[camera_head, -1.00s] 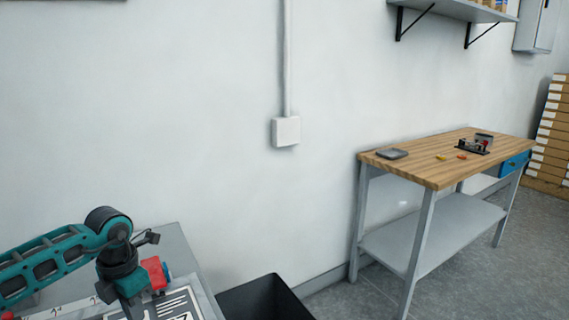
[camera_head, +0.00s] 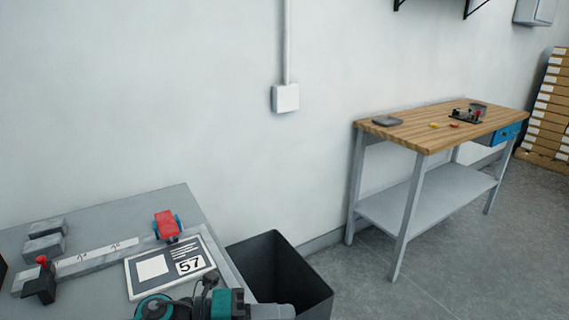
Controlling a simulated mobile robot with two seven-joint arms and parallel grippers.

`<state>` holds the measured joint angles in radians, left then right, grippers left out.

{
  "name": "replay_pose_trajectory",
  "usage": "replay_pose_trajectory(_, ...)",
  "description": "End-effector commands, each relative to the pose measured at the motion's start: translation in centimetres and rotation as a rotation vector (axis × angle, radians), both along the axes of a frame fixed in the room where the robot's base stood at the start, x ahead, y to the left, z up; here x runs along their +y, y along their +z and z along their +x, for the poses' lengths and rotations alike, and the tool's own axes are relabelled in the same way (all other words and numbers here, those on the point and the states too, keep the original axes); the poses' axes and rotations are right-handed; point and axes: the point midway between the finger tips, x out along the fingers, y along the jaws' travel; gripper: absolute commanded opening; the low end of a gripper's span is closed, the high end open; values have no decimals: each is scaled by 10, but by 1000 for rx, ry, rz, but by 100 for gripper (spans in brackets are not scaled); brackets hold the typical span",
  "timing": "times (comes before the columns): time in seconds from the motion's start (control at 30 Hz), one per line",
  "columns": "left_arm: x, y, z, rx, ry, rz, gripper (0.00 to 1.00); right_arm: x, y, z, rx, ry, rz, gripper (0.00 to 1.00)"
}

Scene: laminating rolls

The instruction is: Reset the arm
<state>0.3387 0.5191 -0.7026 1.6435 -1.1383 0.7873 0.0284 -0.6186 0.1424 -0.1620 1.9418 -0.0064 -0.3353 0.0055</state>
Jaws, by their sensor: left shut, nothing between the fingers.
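My left gripper (camera_head: 278,311) shows at the bottom edge, its teal wrist beside it, and points right past the near right side of the grey bench (camera_head: 120,213). It is shut and I see nothing held in it. The lower part of the arm is cut off by the frame. My right gripper is not in view. On the bench a framed card marked 57 (camera_head: 150,267) lies just beyond my left wrist, and a red piece with blue sides (camera_head: 166,224) sits behind it.
A black open bin (camera_head: 265,255) stands right of the bench, close to my gripper. A ruler strip (camera_head: 95,256), a black clamp with red knob (camera_head: 41,286) and grey blocks (camera_head: 44,247) lie at left. A wooden-topped workbench (camera_head: 420,132) stands farther right.

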Motion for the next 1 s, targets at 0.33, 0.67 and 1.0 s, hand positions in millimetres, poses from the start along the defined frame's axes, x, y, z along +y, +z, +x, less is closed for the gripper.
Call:
replay_pose_trajectory(0.33,67,-29,9,719,776,-675,0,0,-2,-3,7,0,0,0)
replay_pose_trajectory(0.67,155,-155,-83,1416,1398,-892,0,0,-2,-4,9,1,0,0)
replay_pose_trajectory(1.0,165,-176,-112,1553,1501,-905,0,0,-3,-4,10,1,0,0)
